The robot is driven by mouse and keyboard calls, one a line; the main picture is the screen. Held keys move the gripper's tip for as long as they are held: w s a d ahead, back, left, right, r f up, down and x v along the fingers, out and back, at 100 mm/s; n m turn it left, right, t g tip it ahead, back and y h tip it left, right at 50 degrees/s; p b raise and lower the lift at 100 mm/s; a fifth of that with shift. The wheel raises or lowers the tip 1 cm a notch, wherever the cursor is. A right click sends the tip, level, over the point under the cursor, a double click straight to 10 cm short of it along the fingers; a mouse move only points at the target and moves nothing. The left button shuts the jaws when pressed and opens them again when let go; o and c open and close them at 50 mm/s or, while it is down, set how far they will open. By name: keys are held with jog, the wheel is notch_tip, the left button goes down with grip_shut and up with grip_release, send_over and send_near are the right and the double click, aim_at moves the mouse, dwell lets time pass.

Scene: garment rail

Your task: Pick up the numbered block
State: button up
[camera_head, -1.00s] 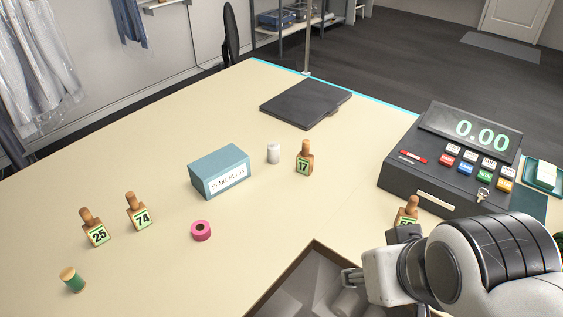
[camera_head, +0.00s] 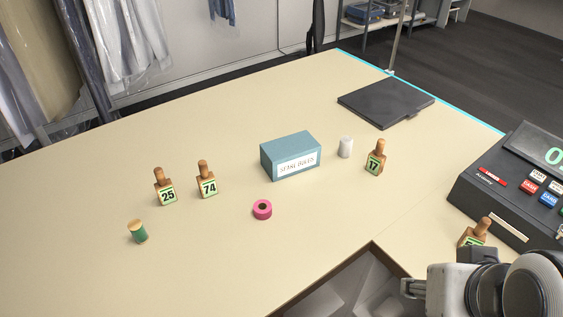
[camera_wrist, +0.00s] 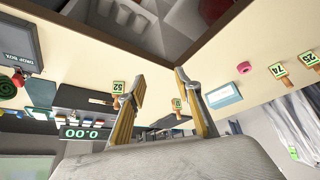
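Several wooden blocks with knob handles and green number labels stand upright on the counter. In the head view, block 25 (camera_head: 165,187) and block 74 (camera_head: 207,180) stand at left, and block 17 (camera_head: 375,158) stands right of centre. Another block (camera_head: 473,234) is at lower right, its label partly hidden by my arm; the wrist view shows a block 52 (camera_wrist: 119,88). My gripper (camera_head: 412,288) is at the lower right, near that block. In the wrist view my gripper (camera_wrist: 161,78) has its fingers apart with nothing held between them.
A teal box (camera_head: 291,156), a white cylinder (camera_head: 346,147), a pink tape roll (camera_head: 262,209) and a green spool (camera_head: 138,231) are on the counter (camera_head: 90,200). A black flat pad (camera_head: 386,102) lies at the back. A cash register (camera_head: 510,190) stands at right. The front-left counter is clear.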

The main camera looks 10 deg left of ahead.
jog(key=w+a+r+n+t+y, duration=0.1)
jog(key=w+a+r+t+y, duration=0.2)
jog(key=w+a, duration=0.7)
jog(key=w+a+r+t+y, duration=0.15)
jog(key=w+a+r, duration=0.35)
jog(key=w+a, duration=0.5)
jog(key=w+a+r+n+t+y, duration=0.1)
jog(key=w+a+r+t+y, duration=0.3)
jog(key=w+a, duration=0.6)
jog(key=a+f+m+t+h, duration=0.1)
jog(key=a+f+h, duration=0.15)
jog(key=a, duration=0.35)
jog(key=a+f+m+t+h, duration=0.1)
jog(key=a+h, duration=0.2)
jog(key=a, duration=0.3)
jog(key=s+a+f+m+t+h, duration=0.1)
jog(key=s+a+f+h, duration=0.4)
jog(key=s+f, duration=0.3)
jog(key=shift+f+t, duration=0.35)
jog(key=shift+f, duration=0.25)
